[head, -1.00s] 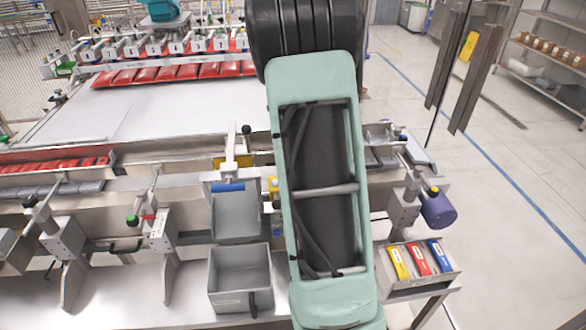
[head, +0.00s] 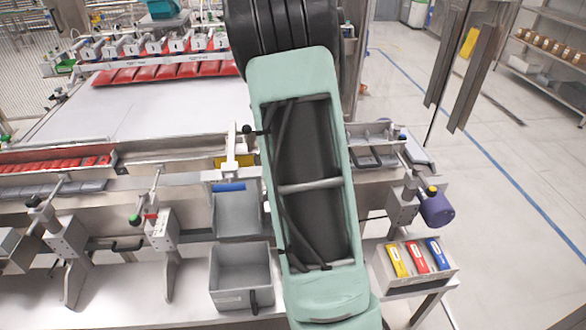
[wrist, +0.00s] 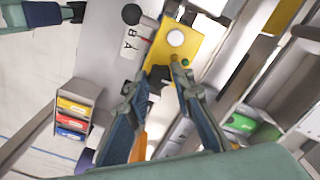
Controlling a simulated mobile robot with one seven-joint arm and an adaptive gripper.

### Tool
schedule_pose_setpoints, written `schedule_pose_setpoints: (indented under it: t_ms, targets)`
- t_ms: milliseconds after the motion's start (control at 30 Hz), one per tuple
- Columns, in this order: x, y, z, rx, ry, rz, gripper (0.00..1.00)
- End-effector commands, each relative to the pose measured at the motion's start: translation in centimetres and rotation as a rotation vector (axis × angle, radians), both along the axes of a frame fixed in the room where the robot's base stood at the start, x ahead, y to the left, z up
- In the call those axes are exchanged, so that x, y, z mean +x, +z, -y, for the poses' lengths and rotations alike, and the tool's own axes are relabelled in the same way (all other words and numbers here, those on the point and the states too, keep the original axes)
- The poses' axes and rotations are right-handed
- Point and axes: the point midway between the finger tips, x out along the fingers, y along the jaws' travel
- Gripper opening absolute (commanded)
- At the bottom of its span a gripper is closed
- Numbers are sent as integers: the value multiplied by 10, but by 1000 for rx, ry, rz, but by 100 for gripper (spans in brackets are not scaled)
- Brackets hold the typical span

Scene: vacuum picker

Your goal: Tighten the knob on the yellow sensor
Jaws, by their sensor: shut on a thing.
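The yellow sensor (wrist: 188,52), a yellow block with a round white face, shows at the top middle of the wrist view. A dark knob (wrist: 158,74) sits at its near edge, partly covered by my fingers. My gripper (wrist: 159,79) reaches up to the sensor, with one finger on each side of the knob, and is shut on it. How far the knob is turned cannot be seen. In the head view my green arm link hides my gripper and the place where it works. A yellow part (head: 236,161) shows left of my arm; I cannot tell if it is the same sensor.
A holder (head: 417,283) with yellow, red and blue items stands right of my arm. A grey bin (head: 240,275) stands on the left. A plate marked A and B (wrist: 122,50) lies beside the sensor.

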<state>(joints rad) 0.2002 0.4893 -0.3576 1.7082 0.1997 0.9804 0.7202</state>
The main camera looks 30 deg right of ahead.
Motion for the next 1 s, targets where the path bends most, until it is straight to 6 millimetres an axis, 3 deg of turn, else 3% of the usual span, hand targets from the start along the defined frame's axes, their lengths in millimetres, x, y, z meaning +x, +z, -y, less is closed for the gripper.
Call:
schedule_pose_setpoints:
  t_ms: [467,500,633,1000]
  targets:
    - [1,1,1,-2,-15,2,0]
    - [1,1,1,-2,-15,2,25]
    - [0,0,1,-2,-14,2,39]
    - [1,7,1,-2,-12,2,39]
